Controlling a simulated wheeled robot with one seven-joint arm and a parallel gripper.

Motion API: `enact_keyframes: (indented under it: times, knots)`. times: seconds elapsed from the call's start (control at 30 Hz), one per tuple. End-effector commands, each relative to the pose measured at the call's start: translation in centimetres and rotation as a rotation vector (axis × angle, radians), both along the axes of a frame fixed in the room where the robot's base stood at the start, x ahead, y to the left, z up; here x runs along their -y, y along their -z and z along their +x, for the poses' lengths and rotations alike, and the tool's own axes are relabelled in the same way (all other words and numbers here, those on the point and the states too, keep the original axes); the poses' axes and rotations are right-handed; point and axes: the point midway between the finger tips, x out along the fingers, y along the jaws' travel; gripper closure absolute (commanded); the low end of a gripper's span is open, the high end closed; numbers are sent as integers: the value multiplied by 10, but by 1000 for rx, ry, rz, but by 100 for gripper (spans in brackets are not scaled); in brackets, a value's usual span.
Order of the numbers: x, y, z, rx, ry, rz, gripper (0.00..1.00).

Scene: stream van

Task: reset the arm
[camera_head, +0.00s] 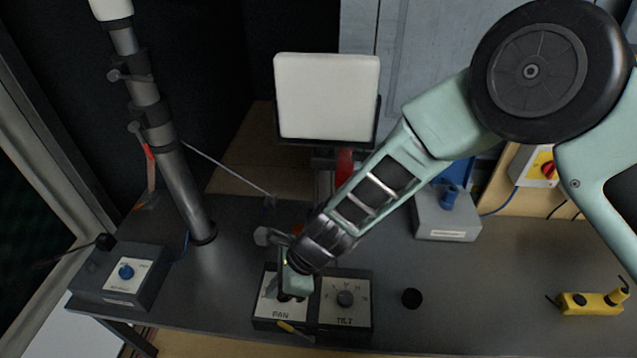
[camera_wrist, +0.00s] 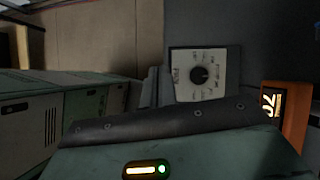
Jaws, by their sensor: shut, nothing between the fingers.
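My arm reaches down from the upper right in the head view. My gripper (camera_head: 290,292) is shut with nothing in it. It is low over the PAN panel (camera_head: 266,309) and hides most of the middle of that panel, including any knob there. I cannot tell whether the fingertips touch it. The TILT panel (camera_head: 345,318), with a dark round knob, is just to the right.
A white lamp panel (camera_head: 327,95) stands at the back. A black cap (camera_head: 411,298), a grey box (camera_head: 446,222) and a yellow device (camera_head: 592,302) are right.

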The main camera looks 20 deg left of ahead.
Motion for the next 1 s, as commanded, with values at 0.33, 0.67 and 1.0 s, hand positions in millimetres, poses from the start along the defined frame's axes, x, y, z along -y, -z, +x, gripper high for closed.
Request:
enact_keyframes:
  times: [0.33, 0.67, 1.0]
  knots:
    - [23, -33, 6, 122, -211, 55, 100]
    - [133, -98, -9, 461, -856, 107, 100]
    - [276, -107, -48, 678, -1496, 4, 100]
